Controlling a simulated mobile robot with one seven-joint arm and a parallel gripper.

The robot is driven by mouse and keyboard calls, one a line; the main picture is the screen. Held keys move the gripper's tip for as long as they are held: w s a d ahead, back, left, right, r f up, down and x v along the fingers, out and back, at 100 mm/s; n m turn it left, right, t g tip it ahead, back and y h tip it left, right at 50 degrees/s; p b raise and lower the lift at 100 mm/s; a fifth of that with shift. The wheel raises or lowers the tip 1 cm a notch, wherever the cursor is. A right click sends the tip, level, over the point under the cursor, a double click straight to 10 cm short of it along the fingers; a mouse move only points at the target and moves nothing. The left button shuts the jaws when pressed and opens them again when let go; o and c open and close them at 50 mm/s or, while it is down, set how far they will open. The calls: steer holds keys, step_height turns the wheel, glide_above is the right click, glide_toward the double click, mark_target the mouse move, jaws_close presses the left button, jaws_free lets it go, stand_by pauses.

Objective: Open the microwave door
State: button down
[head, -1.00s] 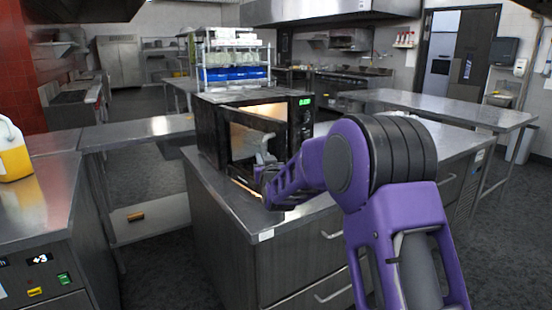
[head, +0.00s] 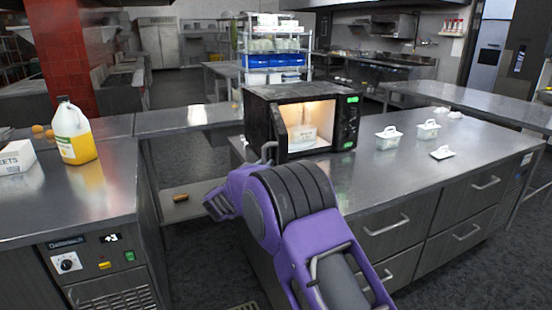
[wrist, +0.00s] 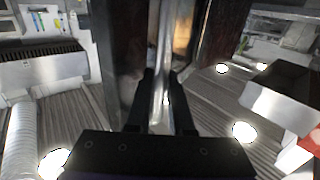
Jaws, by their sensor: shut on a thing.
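The black microwave (head: 348,122) stands on the steel counter in the head view. Its inside is lit, and a pale object (head: 303,135) shows in it. Its dark door (head: 279,128) stands open, swung out at the left and seen nearly edge-on. The metal door handle (wrist: 166,45) runs upright between my fingers in the wrist view. My gripper (wrist: 163,88) is shut on this handle. In the head view my purple arm reaches to the door's lower left, and its fingertips are hard to make out.
White lidded pots (head: 388,138) stand right of the microwave on the counter (head: 420,175). A yellow jug (head: 73,132) and a white box (head: 15,157) stand on the left counter. A rack (head: 275,50) rises behind the microwave. An open floor gap lies between the counters.

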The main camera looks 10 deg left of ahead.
steer(key=shift+a+h, duration=0.3)
steer(key=shift+a, duration=0.25)
steer(key=c, duration=0.8)
jaws_free()
steer(key=v, duration=1.7)
steer(key=shift+s, duration=0.25)
steer(key=shift+a+r, duration=0.1)
steer(key=shift+r, duration=0.05)
